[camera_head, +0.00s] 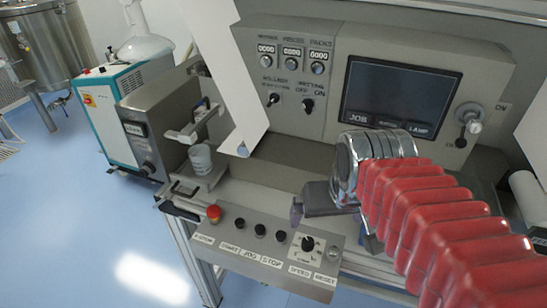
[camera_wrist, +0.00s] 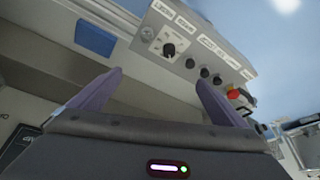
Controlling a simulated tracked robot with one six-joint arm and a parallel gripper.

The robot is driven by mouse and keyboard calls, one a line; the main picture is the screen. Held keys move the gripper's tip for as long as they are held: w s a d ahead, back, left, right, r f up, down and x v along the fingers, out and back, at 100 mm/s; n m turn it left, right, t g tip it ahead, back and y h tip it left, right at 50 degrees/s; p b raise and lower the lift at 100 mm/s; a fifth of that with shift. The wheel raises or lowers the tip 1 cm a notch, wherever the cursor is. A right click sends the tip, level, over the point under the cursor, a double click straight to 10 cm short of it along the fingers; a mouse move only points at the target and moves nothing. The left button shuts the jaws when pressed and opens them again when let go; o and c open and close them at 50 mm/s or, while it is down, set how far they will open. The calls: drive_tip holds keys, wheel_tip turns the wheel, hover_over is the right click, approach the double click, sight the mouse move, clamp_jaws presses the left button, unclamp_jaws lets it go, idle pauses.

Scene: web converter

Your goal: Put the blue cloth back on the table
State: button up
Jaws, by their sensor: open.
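A flat dark blue rectangle, which looks like the blue cloth (camera_wrist: 95,38), lies on the pale machine surface beside the control panel in the wrist view. I cannot make it out in the head view, where my arm covers part of the machine. My gripper (camera_wrist: 160,78) has two purple fingers spread apart with nothing between them. The blue piece is beyond the left fingertip, apart from it. In the head view my gripper (camera_head: 297,211) is over the machine's front ledge, behind the control panel. The grey table surface (camera_head: 262,178) runs below the upright console.
The sloped control panel (camera_head: 265,245) with knobs and a red button stands in front. A white cup (camera_head: 200,158) sits on a small holder at left. A white paper web (camera_head: 238,85) hangs down to the machine. The console (camera_head: 390,95) rises behind my gripper.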

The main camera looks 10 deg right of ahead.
drive_tip(key=shift+n+t+y, duration=0.4)
drive_tip(key=shift+n+t, duration=0.1)
drive_tip(key=shift+n, duration=0.4)
drive_tip(key=a, duration=0.1)
drive_tip(key=s+a, duration=0.1)
drive_tip(key=a, duration=0.1)
drive_tip(key=s+a, duration=0.1)
drive_tip(key=a, duration=0.1)
drive_tip(key=shift+a+r, duration=0.1)
drive_tip(key=shift+r, duration=0.05)
drive_tip(key=shift+c, duration=0.4)
